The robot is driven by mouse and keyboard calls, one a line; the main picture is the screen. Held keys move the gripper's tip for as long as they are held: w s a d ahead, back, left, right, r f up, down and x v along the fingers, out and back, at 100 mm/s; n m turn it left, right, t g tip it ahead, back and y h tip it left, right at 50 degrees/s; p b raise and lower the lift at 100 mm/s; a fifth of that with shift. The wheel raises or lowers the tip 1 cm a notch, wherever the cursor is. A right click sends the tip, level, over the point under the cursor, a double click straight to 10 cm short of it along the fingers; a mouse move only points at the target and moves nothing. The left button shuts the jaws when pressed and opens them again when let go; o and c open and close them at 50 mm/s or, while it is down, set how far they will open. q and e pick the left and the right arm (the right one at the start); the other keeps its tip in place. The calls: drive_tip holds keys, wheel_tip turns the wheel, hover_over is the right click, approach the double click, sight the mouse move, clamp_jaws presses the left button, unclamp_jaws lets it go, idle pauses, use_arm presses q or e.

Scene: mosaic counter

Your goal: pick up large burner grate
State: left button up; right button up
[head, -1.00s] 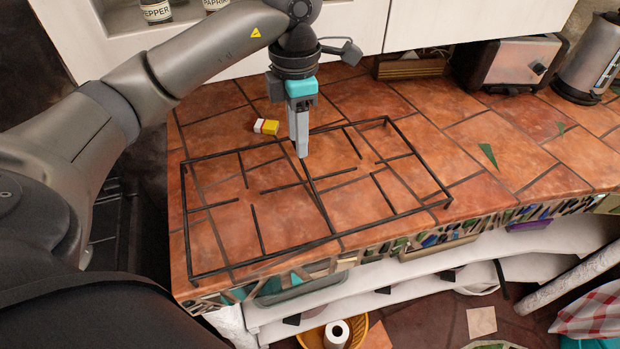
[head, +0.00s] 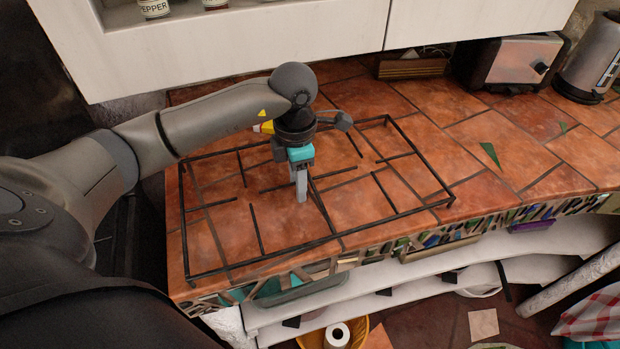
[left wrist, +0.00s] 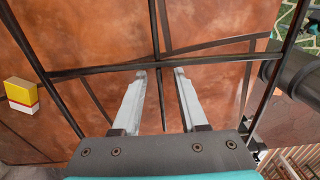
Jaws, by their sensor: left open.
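The large burner grate (head: 335,240), a black rectangular wire frame with inward prongs, lies on the tiled counter in the head view. My left gripper (head: 301,200) points down over the middle of the grate, close to its centre bars. In the left wrist view the grate's bars (left wrist: 100,71) cross in front of the fingers. The left gripper (left wrist: 160,80) is open there, and one bar runs lengthwise between its two fingertips while another crosses just past the tips. I cannot tell whether the fingers touch the grate. My right gripper is not in view.
A small yellow and white box (left wrist: 21,95) lies on the counter, partly hidden by my arm in the head view. A toaster (head: 511,64) and a kettle (head: 588,58) stand at the back right. A white cabinet (head: 250,35) hangs above. The counter right of the grate is mostly clear.

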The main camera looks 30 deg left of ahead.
use_arm(q)
drive_tip(key=shift+c, duration=0.2)
clamp_jaws()
drive_tip(key=shift+r, duration=0.15)
idle(1.0)
